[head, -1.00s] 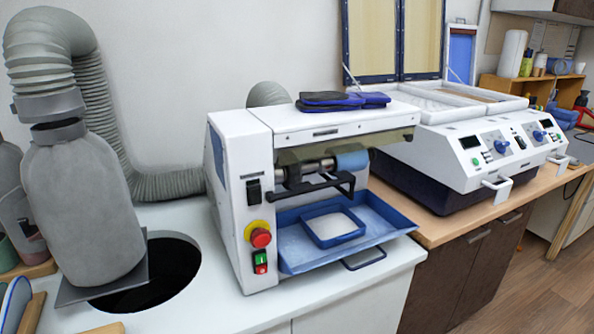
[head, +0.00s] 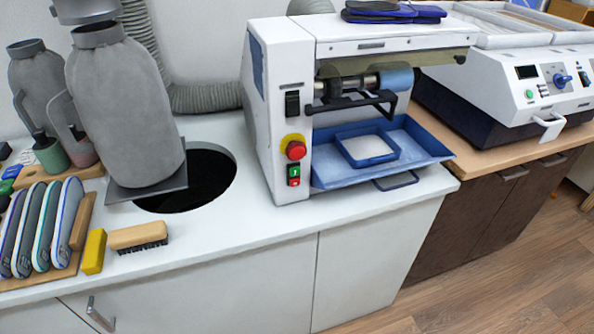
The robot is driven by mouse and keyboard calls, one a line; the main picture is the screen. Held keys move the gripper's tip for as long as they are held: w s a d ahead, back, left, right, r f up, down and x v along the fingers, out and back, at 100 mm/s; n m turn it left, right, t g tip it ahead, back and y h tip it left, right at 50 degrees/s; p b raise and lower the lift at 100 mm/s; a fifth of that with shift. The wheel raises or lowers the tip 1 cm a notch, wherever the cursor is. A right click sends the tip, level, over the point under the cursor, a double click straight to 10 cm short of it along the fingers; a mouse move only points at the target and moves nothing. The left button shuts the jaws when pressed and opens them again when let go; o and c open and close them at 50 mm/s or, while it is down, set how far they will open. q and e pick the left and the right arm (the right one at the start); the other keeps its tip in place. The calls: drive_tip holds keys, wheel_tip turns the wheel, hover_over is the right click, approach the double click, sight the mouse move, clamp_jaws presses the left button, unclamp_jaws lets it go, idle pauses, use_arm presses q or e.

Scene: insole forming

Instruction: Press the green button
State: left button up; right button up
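A green button (head: 294,171) sits low on the front panel of a white machine (head: 285,117). Directly below it is a red button (head: 294,182). Above them is a larger red mushroom button (head: 296,150) on a yellow round base, and a black switch (head: 292,103) is higher up. A second machine at the right also has a small green button (head: 530,93) on its sloped panel. Neither of my grippers is in the head view.
A blue tray (head: 430,150) projects from the white machine. Left of it, a grey bottle-shaped vessel (head: 125,110) stands beside a round dark hole (head: 205,180). A brush (head: 138,236), a yellow block (head: 94,252) and several insoles (head: 45,225) lie front left. The white counter (head: 235,225) is clear before the machine.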

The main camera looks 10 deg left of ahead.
idle(0.3)
use_arm(q)
clamp_jaws()
idle(1.3)
